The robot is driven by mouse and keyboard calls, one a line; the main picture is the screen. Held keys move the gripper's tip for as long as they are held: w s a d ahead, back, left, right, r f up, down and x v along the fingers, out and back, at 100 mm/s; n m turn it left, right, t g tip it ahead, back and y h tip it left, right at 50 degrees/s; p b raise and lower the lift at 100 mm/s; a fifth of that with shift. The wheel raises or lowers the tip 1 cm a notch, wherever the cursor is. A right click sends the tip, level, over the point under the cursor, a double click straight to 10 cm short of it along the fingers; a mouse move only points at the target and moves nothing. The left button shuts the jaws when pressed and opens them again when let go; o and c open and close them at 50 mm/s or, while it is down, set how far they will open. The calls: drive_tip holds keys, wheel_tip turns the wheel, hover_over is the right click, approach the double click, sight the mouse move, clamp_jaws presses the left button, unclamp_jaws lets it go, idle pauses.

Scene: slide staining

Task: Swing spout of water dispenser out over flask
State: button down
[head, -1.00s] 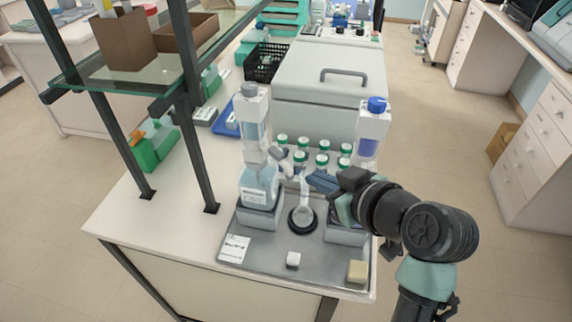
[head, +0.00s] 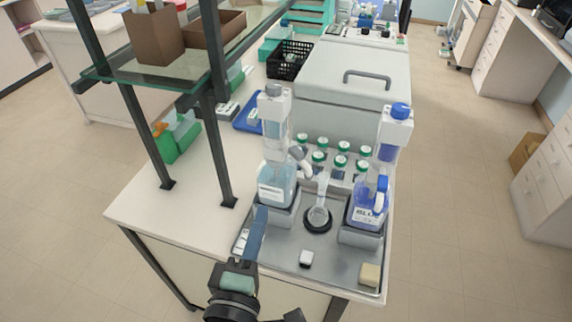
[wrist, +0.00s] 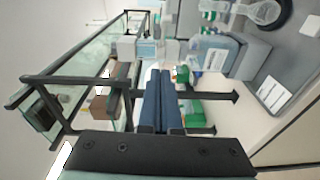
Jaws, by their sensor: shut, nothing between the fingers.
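The water dispenser (head: 277,185) holds pale blue liquid and has a grey cap, at the left of the steel tray. Its white spout (head: 301,162) points right, towards the flask's neck. I cannot tell whether its tip is right over the mouth. The clear flask (head: 318,214) stands upright in a black ring at the tray's middle; part of it also shows at the top of the wrist view (wrist: 255,10). My gripper (head: 262,212) is shut and empty, in front of the dispenser at the tray's left edge, apart from spout and flask. Its blue fingers show in the wrist view (wrist: 160,75).
A second dispenser with blue liquid (head: 367,208) stands right of the flask. Several green-capped bottles (head: 341,160) stand behind. A small white block (head: 306,258) and a beige block (head: 370,274) lie on the tray's front. A shelf with dark posts (head: 215,150) stands left.

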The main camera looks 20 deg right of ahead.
drive_tip(key=p, duration=0.3)
approach(290, 152)
drive_tip(key=w+a, duration=0.1)
drive_tip(key=w, duration=0.3)
drive_tip(key=shift+n, duration=0.3)
drive_tip(key=d+p, duration=0.1)
drive_tip(key=d, duration=0.1)
drive_tip(key=w+d+p, duration=0.1)
drive_tip(key=d, duration=0.1)
drive_tip(key=shift+f, duration=0.15)
